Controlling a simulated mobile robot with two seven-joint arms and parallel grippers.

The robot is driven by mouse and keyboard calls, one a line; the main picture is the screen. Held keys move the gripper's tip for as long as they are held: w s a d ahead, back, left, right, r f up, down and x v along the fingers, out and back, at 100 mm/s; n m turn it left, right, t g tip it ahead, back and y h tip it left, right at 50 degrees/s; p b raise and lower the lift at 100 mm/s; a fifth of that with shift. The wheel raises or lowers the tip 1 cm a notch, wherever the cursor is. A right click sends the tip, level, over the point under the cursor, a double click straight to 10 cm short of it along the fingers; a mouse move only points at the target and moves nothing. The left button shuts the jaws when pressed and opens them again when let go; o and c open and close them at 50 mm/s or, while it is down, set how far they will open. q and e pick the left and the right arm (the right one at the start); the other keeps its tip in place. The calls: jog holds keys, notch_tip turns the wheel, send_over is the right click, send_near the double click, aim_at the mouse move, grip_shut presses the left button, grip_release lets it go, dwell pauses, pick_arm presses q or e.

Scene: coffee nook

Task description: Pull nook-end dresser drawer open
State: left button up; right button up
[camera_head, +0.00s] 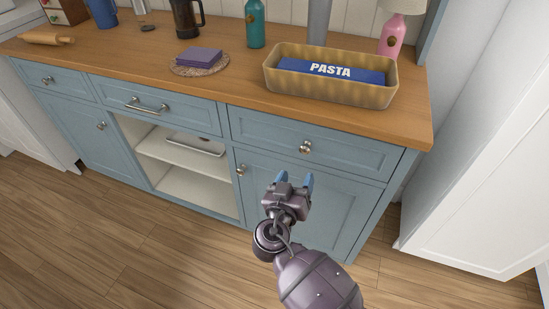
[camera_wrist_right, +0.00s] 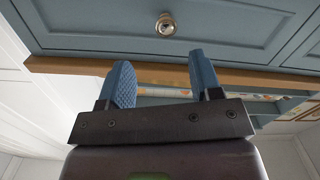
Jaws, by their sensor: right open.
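The blue dresser (camera_head: 345,215) has a wooden top and a row of drawers. Its right-end drawer (camera_head: 262,130) is shut flush and has one round metal knob (camera_head: 305,146). My right gripper (camera_head: 295,180) is open and empty, with blue fingertips pointing towards the dresser. In the head view it shows just below the knob. In the right wrist view the knob (camera_wrist_right: 166,24) appears beyond the gap between the fingers (camera_wrist_right: 160,68), apart from them. The middle drawer (camera_head: 155,103) with a bar handle and the left drawer (camera_head: 50,79) with a knob are shut too. My left gripper is out of view.
A basket (camera_head: 280,90) with a blue pasta pack (camera_head: 330,71) stands on the top above the right drawer. An open shelf (camera_head: 180,155) is in the middle. The wooden floor in front is clear.

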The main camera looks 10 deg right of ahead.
aim_at(304, 150)
jog(key=x, duration=1)
jog(key=shift+w+a+r, duration=0.3)
jog(key=shift+w+r, duration=0.1)
jog(key=shift+w, duration=0.1)
grip_shut()
